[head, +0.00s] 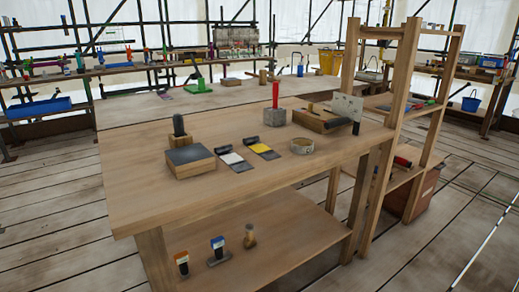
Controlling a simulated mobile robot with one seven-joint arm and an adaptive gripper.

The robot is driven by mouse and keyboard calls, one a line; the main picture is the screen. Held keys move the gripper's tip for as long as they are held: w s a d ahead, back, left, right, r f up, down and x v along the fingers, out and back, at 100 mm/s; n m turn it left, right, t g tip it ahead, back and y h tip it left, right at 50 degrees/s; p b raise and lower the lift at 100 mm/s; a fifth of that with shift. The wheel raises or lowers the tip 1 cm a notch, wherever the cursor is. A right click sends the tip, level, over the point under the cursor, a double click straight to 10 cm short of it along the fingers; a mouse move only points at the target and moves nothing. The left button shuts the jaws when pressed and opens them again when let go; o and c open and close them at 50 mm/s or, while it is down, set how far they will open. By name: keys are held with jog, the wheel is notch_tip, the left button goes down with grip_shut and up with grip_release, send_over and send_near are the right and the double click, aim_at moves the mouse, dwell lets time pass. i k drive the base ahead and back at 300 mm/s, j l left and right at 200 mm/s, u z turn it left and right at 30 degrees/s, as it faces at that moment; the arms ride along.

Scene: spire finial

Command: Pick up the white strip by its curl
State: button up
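The white strip (231,158) lies on the wooden workbench (190,205), near its middle. It looks like a white patch on a dark sheet, and its far end rises in a small dark curl (223,149). A similar strip with a yellow patch (262,149) lies just to its right, also with a raised dark far end. My gripper is not in view.
Left of the strip is a wooden block with a dark top (189,160). The bench front is clear; a wooden rack (403,110) stands right.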

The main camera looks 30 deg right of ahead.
aim_at(225, 152)
jog(key=i+z, duration=0.2)
jog(key=i, duration=0.3)
jog(key=i+j+z, duration=0.1)
jog(key=i+z, duration=0.15)
jog(key=i, duration=0.3)
jog(key=i+j+z, duration=0.2)
jog(key=i, duration=0.3)
